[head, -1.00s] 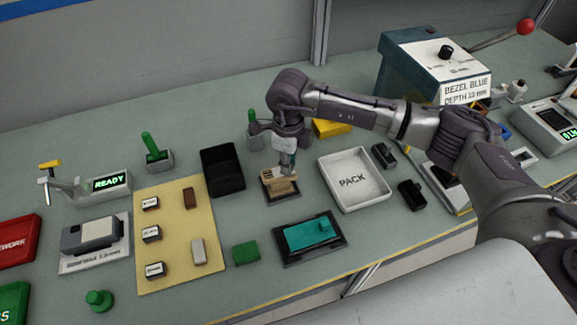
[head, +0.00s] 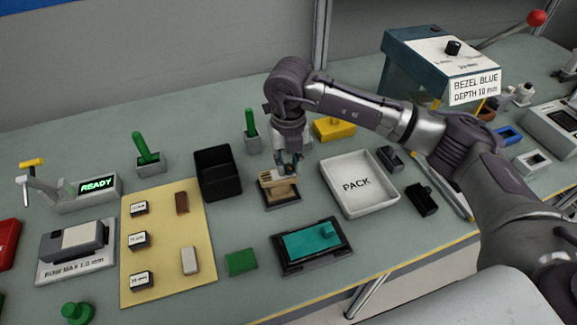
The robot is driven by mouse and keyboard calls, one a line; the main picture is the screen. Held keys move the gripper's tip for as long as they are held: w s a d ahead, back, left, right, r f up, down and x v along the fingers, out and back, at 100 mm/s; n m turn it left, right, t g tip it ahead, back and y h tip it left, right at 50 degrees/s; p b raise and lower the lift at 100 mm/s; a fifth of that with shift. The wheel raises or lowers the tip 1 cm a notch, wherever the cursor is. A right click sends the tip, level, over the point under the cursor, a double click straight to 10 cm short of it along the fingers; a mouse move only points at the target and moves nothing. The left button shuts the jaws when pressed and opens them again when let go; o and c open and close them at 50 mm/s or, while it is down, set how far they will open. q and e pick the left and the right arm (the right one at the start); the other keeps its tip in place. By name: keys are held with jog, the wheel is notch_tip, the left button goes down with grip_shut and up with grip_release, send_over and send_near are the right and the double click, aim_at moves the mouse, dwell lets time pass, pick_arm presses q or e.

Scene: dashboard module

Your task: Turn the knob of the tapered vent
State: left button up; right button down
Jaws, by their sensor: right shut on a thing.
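The tan slatted vent (head: 272,181) sits on a small dark-edged stand (head: 284,201) near the middle of the bench. I take it for the tapered vent. My right gripper (head: 290,168) points down over the right part of the vent, with its fingers low at the vent's top. It is shut on the vent's knob, which the fingers hide. How far the knob is turned cannot be seen. My left gripper is out of view.
A black bin (head: 218,175) stands left of the vent and a white PACK tray (head: 376,207) right of it. A teal part on a black fixture (head: 297,266) lies in front. A green-handled tool (head: 251,124) and a yellow block (head: 335,129) stand behind.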

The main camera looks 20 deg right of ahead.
aim_at(288, 166)
jog(key=shift+m+b, duration=0.35)
jog(key=shift+m, duration=0.75)
jog(key=c, duration=1)
grip_release()
notch_tip(288, 166, up, 12)
jog(key=shift+r, duration=0.1)
